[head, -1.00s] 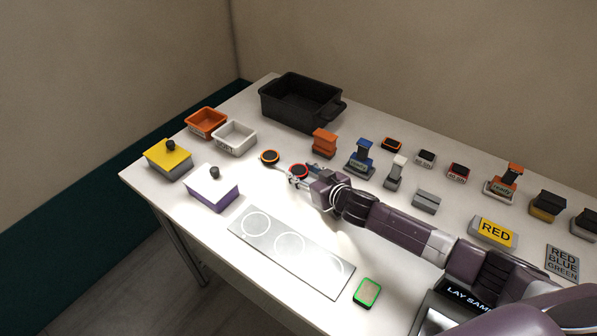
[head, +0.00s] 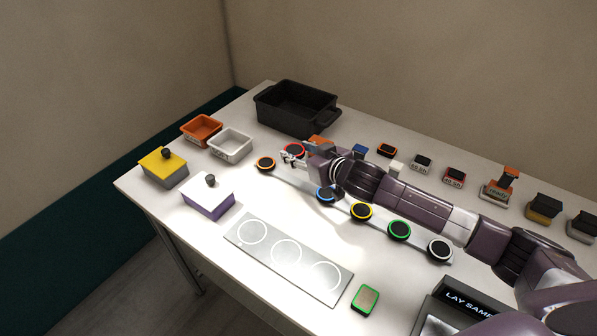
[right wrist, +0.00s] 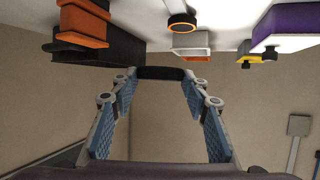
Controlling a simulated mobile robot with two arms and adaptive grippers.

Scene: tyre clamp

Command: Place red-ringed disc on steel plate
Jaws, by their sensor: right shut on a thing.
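The red-ringed disc (head: 295,149) has a dark face and is held at the tips of my right gripper (head: 293,155). In the right wrist view the disc (right wrist: 161,73) shows as a dark edge between the fingertips of my right gripper (right wrist: 160,82). The disc appears raised above the table, up and left of the rail. The steel plate (head: 268,243) lies flat at the front of the table. It bears three white circle outlines, all empty. My left gripper is not in view.
A pale rail (head: 298,184) carries orange, blue, yellow, green and white-ringed discs. The purple box (head: 208,200) and yellow-lidded box (head: 164,167) stand left of the plate. A black bin (head: 297,108) stands at the back. A green-rimmed block (head: 365,300) lies right of the plate.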

